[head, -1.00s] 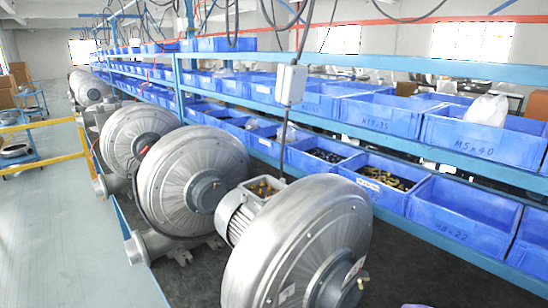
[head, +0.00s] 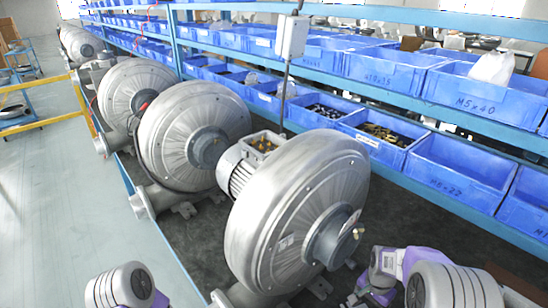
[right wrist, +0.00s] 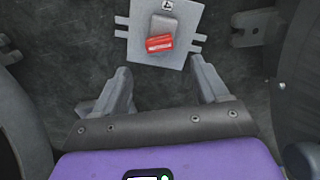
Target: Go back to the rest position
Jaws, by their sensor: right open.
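My right gripper (right wrist: 162,78) is open in the right wrist view, with its two grey fingers apart and nothing between them. Beyond the fingertips is a metal plate (right wrist: 140,48) with a grey part and a red block (right wrist: 160,43) on it, lying on the dark bench top. In the head view my right arm is at the bottom right, and its gripper (head: 368,288) is partly cut off beside the nearest blower (head: 290,210). A grey and purple link of my left arm shows at the bottom left; the left gripper is out of view.
Several silver blowers stand in a row on the dark bench (head: 400,215), one farther back (head: 195,140). Blue bins (head: 455,175) line the shelves on the right. A yellow rail (head: 45,122) and open floor (head: 60,220) are at left.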

